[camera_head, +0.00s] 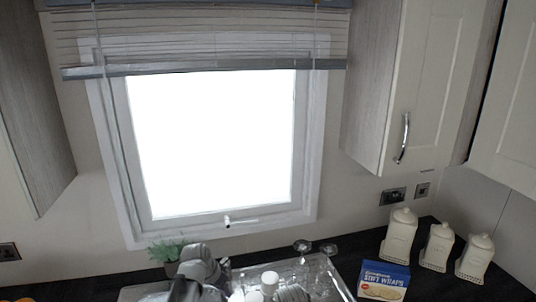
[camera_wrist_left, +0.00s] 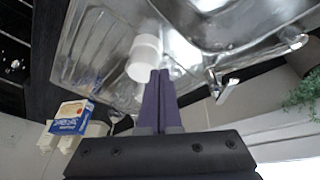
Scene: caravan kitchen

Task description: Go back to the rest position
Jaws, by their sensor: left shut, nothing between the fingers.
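My left gripper (camera_wrist_left: 160,76) shows in the left wrist view with its two dark purple fingers pressed together and nothing between them. Its tips point toward the sink unit's metal drainer (camera_wrist_left: 88,45). A white cylindrical thing (camera_wrist_left: 143,58) is just beyond and beside the fingertips; I cannot tell whether they touch it. In the head view, grey and dark parts at the bottom edge overlap the sink area, and the fingers cannot be made out there. My right gripper cannot be made out in either view.
A blue Stift Wraps box (camera_head: 384,280) stands on the dark worktop (camera_head: 345,267), beside several cream canisters (camera_head: 437,246). A green plant (camera_head: 168,250) is below the window (camera_head: 215,150). A tap (camera_wrist_left: 228,90) stands by the sink bowl (camera_wrist_left: 225,22). Wall cupboards (camera_head: 420,85) hang at the right.

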